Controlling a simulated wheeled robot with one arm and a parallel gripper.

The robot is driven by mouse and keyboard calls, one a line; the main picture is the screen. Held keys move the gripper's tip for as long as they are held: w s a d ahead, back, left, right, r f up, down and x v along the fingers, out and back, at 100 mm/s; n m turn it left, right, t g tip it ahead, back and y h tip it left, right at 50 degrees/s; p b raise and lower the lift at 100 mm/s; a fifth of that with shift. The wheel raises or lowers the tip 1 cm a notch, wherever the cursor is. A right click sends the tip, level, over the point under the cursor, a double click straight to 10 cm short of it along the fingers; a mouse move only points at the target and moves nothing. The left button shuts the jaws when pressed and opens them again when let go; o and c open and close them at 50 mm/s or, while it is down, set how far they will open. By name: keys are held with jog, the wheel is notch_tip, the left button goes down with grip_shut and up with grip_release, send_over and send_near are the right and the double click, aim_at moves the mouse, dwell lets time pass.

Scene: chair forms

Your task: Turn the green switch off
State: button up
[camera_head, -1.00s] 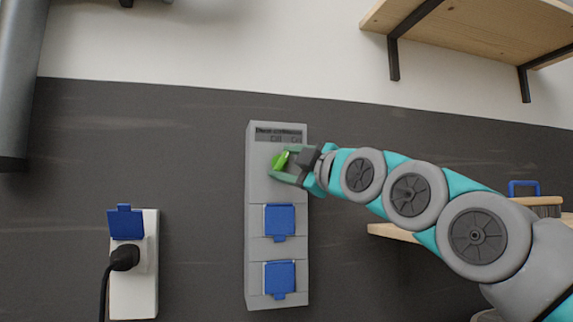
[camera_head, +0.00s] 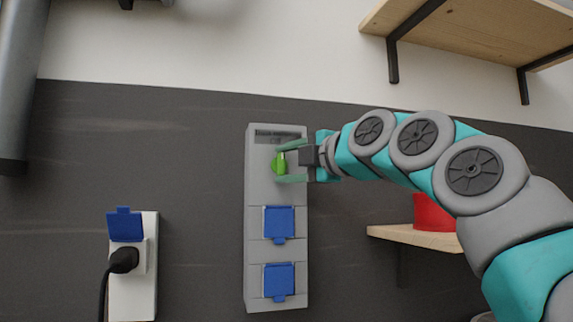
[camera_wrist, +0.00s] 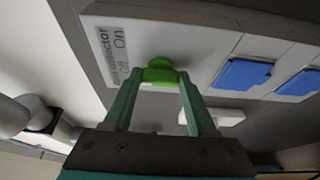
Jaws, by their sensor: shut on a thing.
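The green switch (camera_head: 279,163) is a small knob on the upper part of the grey panel (camera_head: 259,190). It points nearly straight up, slightly tilted, under a label strip. In the wrist view the green switch (camera_wrist: 160,73) sits between my fingertips, next to the words "Off" and "On". My gripper (camera_head: 287,163) reaches in from the right, with one finger above and one below the switch. In the wrist view my gripper (camera_wrist: 158,84) is shut on the switch. Part of the label is hidden in the head view.
Two blue socket covers (camera_head: 279,222) lie below the switch on the same panel. A white socket (camera_head: 146,290) with a black plug (camera_head: 124,260) is at the left. A wooden shelf (camera_head: 415,236) with a red object (camera_head: 434,214) is at the right, partly behind my arm.

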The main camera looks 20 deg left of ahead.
dwell(0.4)
jog(key=o, duration=1.4)
jog(key=shift+c, duration=0.2)
jog(key=shift+s, duration=0.1)
jog(key=b+v, duration=0.1)
jog(key=v, duration=0.6)
jog(key=shift+s+d, duration=0.2)
jog(key=shift+d, duration=0.05)
